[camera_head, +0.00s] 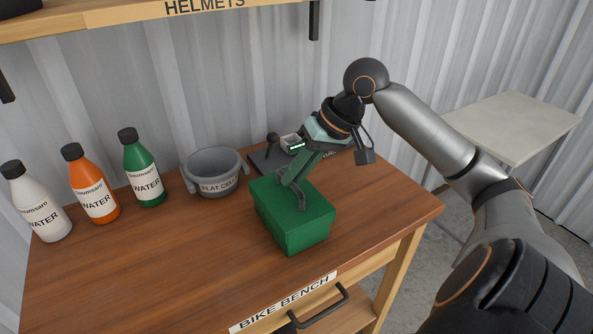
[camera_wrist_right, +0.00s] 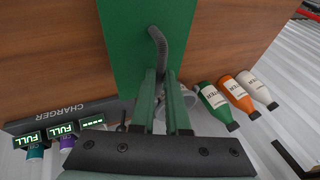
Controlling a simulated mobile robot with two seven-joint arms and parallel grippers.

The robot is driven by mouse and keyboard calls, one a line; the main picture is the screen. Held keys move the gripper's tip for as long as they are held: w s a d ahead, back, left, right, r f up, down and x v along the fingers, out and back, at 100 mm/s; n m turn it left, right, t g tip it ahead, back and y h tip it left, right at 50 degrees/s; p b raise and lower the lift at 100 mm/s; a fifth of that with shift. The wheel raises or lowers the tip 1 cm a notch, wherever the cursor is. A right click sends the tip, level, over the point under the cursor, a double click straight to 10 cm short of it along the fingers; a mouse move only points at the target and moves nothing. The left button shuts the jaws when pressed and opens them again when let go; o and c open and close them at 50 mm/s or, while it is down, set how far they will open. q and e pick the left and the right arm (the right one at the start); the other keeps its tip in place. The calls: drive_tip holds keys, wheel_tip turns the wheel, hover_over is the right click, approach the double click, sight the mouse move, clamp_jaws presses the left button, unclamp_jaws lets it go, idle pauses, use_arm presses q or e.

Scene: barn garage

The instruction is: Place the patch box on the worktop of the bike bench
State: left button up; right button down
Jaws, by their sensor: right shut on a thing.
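The patch box is most likely the green box (camera_head: 304,238); no label on it can be read. It is upright at the right part of the brown worktop (camera_head: 180,265) of the bike bench. I cannot tell if its underside touches the wood. My right gripper (camera_head: 295,193) comes down from behind onto the box's top and is shut on it. In the right wrist view the green box (camera_wrist_right: 122,35) fills the upper middle, beyond the gripper's fingers (camera_wrist_right: 160,60). The exact grip is partly hidden. My left gripper is not in view.
Behind the box stand a grey "FLAT CELL" bin (camera_head: 212,178) and a dark charger (camera_wrist_right: 75,112). White (camera_head: 42,212), orange (camera_head: 92,190) and green (camera_head: 143,173) water bottles stand at the left. A helmets shelf (camera_head: 130,15) hangs above. The front-left worktop is clear.

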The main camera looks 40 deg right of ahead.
drive_tip(key=shift+f, duration=0.2)
drive_tip(key=c, duration=1)
unclamp_jaws()
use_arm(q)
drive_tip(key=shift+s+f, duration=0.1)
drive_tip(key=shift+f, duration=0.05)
use_arm(e)
drive_tip(key=shift+o, duration=0.4)
drive_tip(key=shift+s+d+r, duration=0.1)
drive_tip(key=shift+r, duration=0.45)
use_arm(q)
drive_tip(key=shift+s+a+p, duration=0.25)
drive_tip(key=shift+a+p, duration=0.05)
drive_tip(key=shift+p, duration=0.15)
use_arm(e)
drive_tip(key=v, duration=1.1)
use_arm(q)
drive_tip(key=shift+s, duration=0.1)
use_arm(e)
drive_tip(key=shift+s+d, duration=0.1)
